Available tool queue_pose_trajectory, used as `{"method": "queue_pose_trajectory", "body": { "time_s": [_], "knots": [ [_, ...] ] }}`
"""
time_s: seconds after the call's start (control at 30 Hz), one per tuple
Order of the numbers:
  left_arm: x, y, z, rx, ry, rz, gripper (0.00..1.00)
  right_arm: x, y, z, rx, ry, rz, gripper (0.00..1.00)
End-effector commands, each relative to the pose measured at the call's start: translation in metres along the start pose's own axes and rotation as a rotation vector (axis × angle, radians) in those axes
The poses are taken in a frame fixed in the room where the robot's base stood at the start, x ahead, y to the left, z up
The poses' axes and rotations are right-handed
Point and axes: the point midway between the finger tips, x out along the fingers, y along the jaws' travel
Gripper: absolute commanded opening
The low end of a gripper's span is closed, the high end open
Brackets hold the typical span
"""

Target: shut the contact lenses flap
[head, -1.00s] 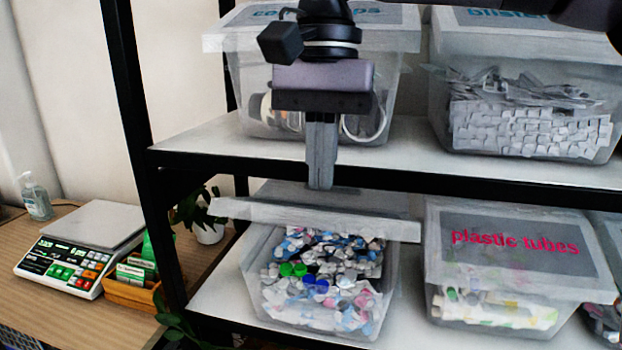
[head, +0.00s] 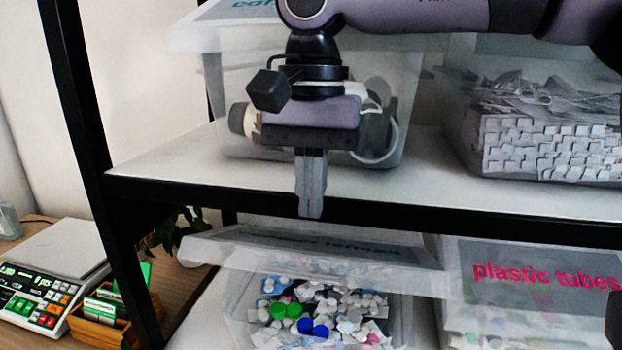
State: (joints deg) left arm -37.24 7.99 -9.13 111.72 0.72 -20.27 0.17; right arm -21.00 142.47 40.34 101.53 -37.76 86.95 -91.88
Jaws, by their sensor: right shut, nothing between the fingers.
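The contact lenses bin (head: 238,318) is a clear box on the lower shelf, filled with small lens packs and coloured caps. Its translucent flap (head: 420,280) is tilted, its front edge standing above the contents, so it looks partly open. The grey label on it is seen at a steep angle and reads only in part. My right gripper (head: 311,214) points down in front of the upper shelf's edge, over the flap's label. Its fingers are together and empty. I see a small gap in the picture between fingertips and flap; whether they touch is unclear. My left gripper is not in view.
The black upper shelf edge (head: 450,210) runs just behind my fingers. A plastic tubes bin (head: 455,315) with its flap down stands close on the right. Other bins fill the upper shelf. A scale (head: 50,270) sits on the left table beside a black post (head: 95,170).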

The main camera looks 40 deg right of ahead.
Motion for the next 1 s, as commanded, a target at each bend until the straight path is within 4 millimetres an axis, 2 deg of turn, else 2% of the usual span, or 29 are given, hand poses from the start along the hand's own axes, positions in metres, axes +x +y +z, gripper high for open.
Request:
{"method": "queue_pose_trajectory", "body": {
  "time_s": [0.03,0.2,0.4,1.0],
  "knots": [
    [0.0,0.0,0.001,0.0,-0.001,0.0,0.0,0.011,0.001,0.0,0.0,-0.003,0.003,0.0],
    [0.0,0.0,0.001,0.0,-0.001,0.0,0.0,0.04,0.001,0.0,0.0,-0.003,0.002,0.0],
    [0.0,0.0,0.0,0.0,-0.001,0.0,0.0,0.06,0.0,0.0,0.001,-0.001,0.0,0.0],
    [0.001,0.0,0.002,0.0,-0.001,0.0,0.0,0.065,0.002,-0.002,0.001,0.012,-0.001,0.0]
  ]
}}
